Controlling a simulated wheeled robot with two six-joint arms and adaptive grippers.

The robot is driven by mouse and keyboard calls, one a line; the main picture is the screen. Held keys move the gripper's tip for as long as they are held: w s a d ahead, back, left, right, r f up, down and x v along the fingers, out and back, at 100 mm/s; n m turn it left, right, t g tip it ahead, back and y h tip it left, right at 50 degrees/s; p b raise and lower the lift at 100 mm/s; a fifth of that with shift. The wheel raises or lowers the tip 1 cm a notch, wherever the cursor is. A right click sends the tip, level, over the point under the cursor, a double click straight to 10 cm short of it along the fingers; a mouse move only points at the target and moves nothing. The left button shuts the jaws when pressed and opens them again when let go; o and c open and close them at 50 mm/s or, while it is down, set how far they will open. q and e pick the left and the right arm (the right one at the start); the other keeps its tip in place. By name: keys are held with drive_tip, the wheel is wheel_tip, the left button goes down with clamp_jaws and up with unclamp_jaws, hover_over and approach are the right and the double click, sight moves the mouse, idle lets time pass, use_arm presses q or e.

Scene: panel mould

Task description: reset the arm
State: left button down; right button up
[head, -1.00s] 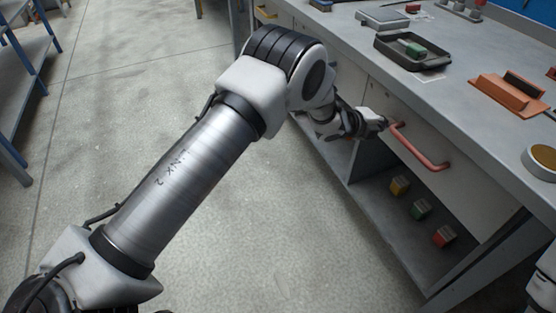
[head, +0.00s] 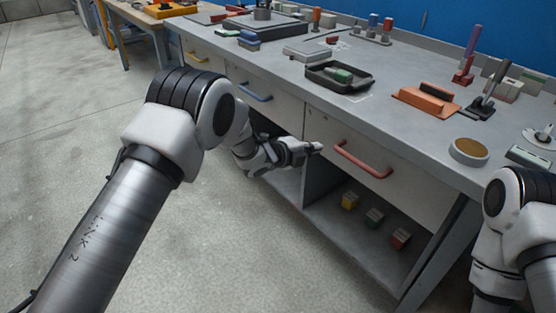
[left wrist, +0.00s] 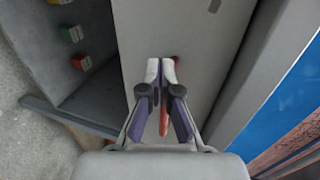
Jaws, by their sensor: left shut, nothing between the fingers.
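My left gripper (head: 318,147) is shut and empty in front of the workbench, just left of the red handle (head: 365,162) on a drawer front (head: 330,136). A small gap shows between the fingertips and the handle in the head view. In the left wrist view the closed fingers (left wrist: 162,70) point at the pale drawer front, and the red handle (left wrist: 180,115) shows behind and between them. The drawer looks shut. My right arm shows at the right edge of the head view, but its gripper is out of frame.
Colored blocks (head: 374,217) sit on the open shelf under the drawer. The benchtop (head: 400,133) holds a black tray (head: 340,78), an orange holder (head: 426,100) and a round tan-topped piece (head: 468,151). A blue drawer handle (head: 255,92) is further left. The floor to the left is clear.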

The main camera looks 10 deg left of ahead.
use_arm(q)
drive_tip(key=v, duration=0.7)
drive_tip(key=s+a+f+n+g+y, duration=0.25)
drive_tip(key=s+f, duration=0.45)
drive_tip(key=f, duration=0.4)
drive_tip(key=s+a+f+n+g+y, duration=0.15)
drive_tip(key=s+f+n, duration=0.25)
drive_tip(key=s+f, duration=0.55)
drive_tip(key=s+a+f+n+g+y, duration=0.2)
drive_tip(key=s+a+f+n+g, duration=0.15)
drive_tip(key=s+f+n, duration=0.55)
drive_tip(key=s+a+r+n+g+y, duration=0.1)
drive_tip(key=s+a+n+g, duration=0.2)
drive_tip(key=s, duration=0.6)
drive_tip(key=s+a+r+n+g+y, duration=0.1)
drive_tip(key=s+a+n+y, duration=0.15)
drive_tip(key=s+n, duration=0.55)
wheel_tip(320, 180, up, 18)
drive_tip(key=s+p, duration=0.1)
drive_tip(key=p, duration=1.7)
drive_tip(key=shift+s+a+p, duration=0.2)
drive_tip(key=shift+s+p, duration=0.1)
drive_tip(key=shift+s, duration=0.1)
use_arm(e)
wheel_tip(320, 180, up, 18)
drive_tip(key=shift+w+d+r, duration=0.2)
drive_tip(key=shift+w, duration=0.1)
